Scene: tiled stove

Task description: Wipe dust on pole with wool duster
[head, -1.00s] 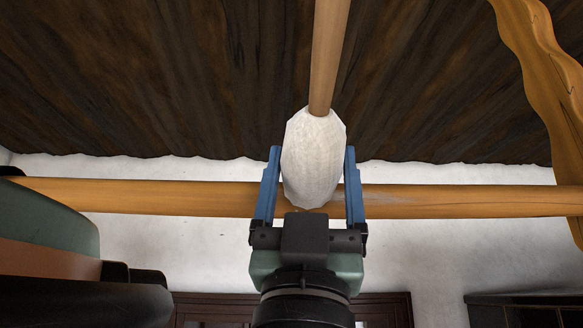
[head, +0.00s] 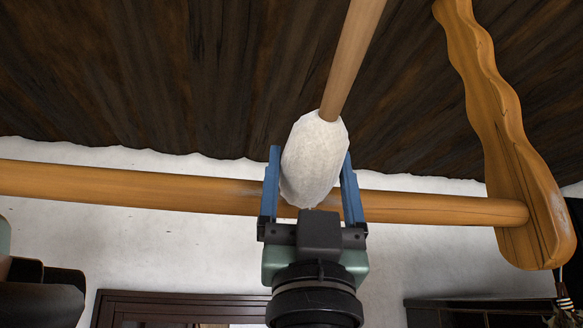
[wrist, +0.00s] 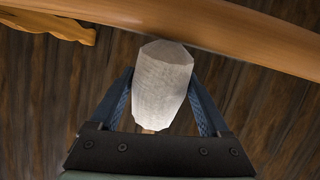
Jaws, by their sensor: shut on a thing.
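The wool duster has a white fuzzy head (head: 314,160) and a wooden handle (head: 352,55) that runs up out of the head view. My gripper (head: 310,165) is shut on the white head, with a blue finger on either side. The pole (head: 130,188) is a long orange-brown wooden bar crossing the head view behind the duster. A pale dusty patch shows on it just right of my gripper. In the wrist view the duster's head (wrist: 163,85) lies between the fingers, with its far end at or very near the pole (wrist: 210,30); I cannot tell whether they touch.
A wavy wooden bracket (head: 495,130) holds the pole's right end. A dark wood ceiling (head: 150,80) is above and a white wall (head: 180,240) behind. A dark door frame (head: 115,305) and a dark cabinet (head: 470,312) stand lower down.

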